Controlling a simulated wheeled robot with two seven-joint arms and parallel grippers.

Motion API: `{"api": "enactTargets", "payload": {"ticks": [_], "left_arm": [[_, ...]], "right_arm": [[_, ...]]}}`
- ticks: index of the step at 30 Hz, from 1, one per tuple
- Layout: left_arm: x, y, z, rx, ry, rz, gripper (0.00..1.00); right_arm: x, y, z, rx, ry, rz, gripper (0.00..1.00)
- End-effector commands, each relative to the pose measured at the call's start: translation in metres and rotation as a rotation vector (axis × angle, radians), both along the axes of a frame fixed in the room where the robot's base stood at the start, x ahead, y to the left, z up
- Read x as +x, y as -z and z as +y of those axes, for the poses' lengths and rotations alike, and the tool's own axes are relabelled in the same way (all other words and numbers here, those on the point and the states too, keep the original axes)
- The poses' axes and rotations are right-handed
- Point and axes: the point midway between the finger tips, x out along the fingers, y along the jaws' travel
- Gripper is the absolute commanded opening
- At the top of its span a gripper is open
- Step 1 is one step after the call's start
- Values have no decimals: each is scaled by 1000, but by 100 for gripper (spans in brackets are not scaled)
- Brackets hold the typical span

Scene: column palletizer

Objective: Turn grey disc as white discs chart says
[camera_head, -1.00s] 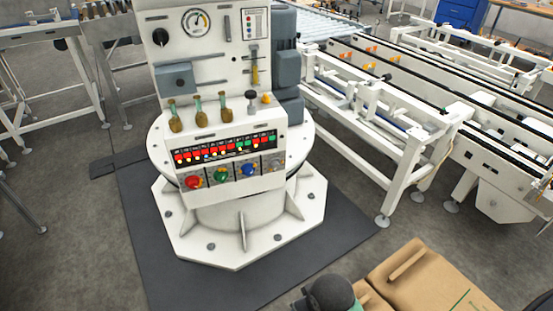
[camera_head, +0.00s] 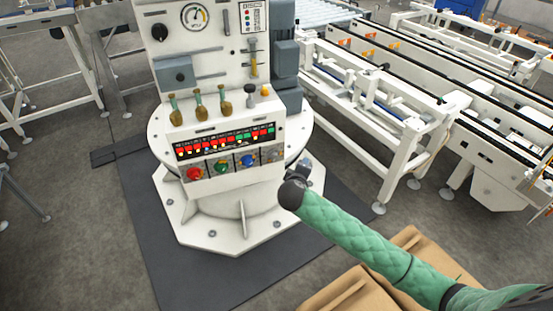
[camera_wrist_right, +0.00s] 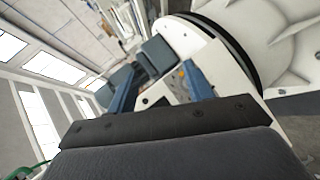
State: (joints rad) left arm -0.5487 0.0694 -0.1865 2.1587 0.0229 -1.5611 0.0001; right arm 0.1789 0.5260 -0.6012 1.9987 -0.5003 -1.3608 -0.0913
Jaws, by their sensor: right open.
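The white machine's front panel has a row of round knobs: red (camera_head: 195,173), green (camera_head: 221,166), blue (camera_head: 248,160) and, at the right end, a grey disc (camera_head: 272,155). The disc's marking is too small to read. A small chart (camera_head: 252,17) with coloured dots is on the upper panel; its rows are not legible. My right gripper (camera_head: 304,171) is right of and below the grey disc, apart from it, mostly hidden by my wrist. In the right wrist view its blue fingers (camera_wrist_right: 160,88) stand apart with nothing between them. My left gripper is not in view.
Three brass-coloured handles (camera_head: 199,112), a black-topped knob (camera_head: 250,90) and a lamp strip (camera_head: 225,141) are above the knobs. Cardboard boxes (camera_head: 345,291) lie at the lower right. A white conveyor frame (camera_head: 400,125) stands to the right. The dark mat (camera_head: 150,230) in front is clear.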

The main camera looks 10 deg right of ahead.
Motion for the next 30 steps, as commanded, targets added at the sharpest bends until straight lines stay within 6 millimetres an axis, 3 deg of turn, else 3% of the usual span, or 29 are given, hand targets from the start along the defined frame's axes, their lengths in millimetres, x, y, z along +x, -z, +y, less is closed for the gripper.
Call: {"api": "enactTargets", "payload": {"ticks": [3, 6, 13, 21, 30], "left_arm": [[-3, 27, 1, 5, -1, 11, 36], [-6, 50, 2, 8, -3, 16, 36], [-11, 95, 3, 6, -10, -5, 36], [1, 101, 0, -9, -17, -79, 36], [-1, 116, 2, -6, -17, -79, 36]], "right_arm": [[33, 6, -19, -237, -98, -67, 51], [48, 24, -26, -434, -202, -99, 51], [65, 74, -3, -878, -513, -146, 51], [67, 78, 37, -1157, -766, -204, 51], [83, 77, 41, -1197, -782, -197, 51]]}}
